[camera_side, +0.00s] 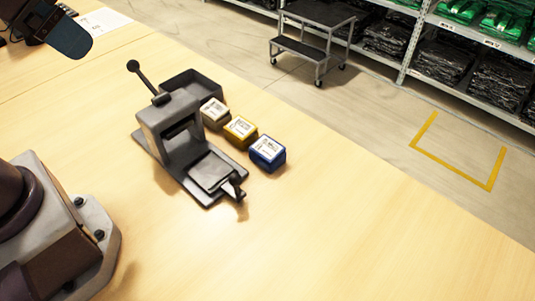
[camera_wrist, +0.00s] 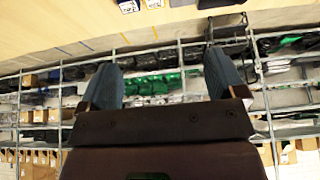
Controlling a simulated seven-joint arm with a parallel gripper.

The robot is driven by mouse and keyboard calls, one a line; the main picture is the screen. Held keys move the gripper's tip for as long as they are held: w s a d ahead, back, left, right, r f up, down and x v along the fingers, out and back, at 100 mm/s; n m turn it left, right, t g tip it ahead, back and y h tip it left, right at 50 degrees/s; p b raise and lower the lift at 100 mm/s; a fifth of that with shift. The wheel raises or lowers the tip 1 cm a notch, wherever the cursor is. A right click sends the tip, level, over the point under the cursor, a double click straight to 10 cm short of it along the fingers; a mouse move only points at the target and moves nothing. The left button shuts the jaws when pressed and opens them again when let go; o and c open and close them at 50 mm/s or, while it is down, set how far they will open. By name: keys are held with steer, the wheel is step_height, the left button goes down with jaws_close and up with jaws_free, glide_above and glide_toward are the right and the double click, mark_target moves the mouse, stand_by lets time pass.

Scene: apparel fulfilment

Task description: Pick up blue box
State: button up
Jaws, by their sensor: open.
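The blue box (camera_side: 268,155) is a small block with a white label on top. It stands on the wooden table in the side view, at the near right end of a short row of boxes. In the wrist view what looks like the blue box (camera_wrist: 129,6) is cut off at the top edge. My gripper (camera_wrist: 161,62) shows two blue-grey fingers spread wide with nothing between them. In the side view only part of my gripper (camera_side: 70,36) shows at the top left, far from the blue box.
A yellow box (camera_side: 240,131) and a whitish box (camera_side: 214,113) continue the row. A grey lever press (camera_side: 170,125) stands just left of the boxes, with a dark tray (camera_side: 192,84) behind it. The table's right side is clear. A cart (camera_side: 310,42) and shelves stand beyond.

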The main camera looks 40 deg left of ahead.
steer(key=n+g, duration=0.6)
steer(key=n, duration=1.2)
glide_above(269, 148)
step_height(269, 148, down, 22)
step_height(269, 148, down, 13)
